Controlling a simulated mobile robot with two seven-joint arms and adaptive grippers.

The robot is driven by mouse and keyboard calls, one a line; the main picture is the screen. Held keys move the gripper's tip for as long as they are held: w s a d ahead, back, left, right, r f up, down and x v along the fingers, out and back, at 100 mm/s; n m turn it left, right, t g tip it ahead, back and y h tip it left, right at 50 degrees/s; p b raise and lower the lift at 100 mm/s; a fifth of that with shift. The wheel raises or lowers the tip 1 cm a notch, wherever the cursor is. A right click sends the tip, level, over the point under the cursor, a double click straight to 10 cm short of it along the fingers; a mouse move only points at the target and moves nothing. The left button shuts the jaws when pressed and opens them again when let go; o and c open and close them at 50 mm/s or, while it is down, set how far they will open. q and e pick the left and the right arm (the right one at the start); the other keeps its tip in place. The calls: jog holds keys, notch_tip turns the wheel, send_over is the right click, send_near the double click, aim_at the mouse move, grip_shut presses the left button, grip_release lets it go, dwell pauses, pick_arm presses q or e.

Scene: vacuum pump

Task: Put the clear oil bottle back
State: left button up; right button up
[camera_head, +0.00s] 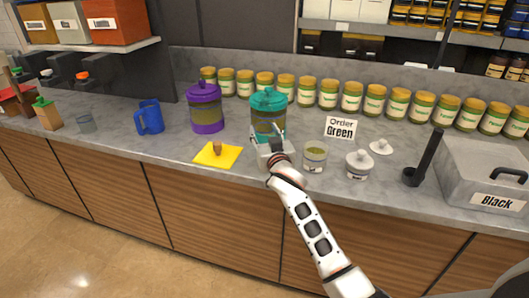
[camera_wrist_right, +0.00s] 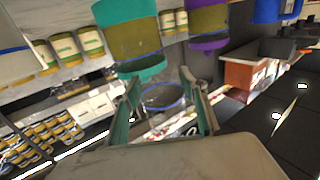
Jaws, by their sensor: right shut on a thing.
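My right gripper (camera_head: 276,138) is over the counter, in front of the teal-lidded canister (camera_head: 268,103). In the right wrist view its two fingers (camera_wrist_right: 165,105) close around a clear round vessel with a dark bluish rim (camera_wrist_right: 165,97). Its label and contents do not show, so I cannot tell for certain that it is the clear oil bottle. In the head view the gripper mostly hides what it holds. A small bottle with a green top (camera_head: 47,113) stands at the far left of the counter. My left gripper is not in view.
A blue mug (camera_head: 150,117) and clear glass (camera_head: 84,120) are left. Jars (camera_head: 352,97) line the back.

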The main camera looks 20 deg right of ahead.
jog(key=shift+f+b, duration=0.8)
jog(key=shift+f, duration=2.75)
jog(key=shift+f, duration=0.15)
jog(key=o, duration=1.3)
jog(key=shift+o, duration=0.2)
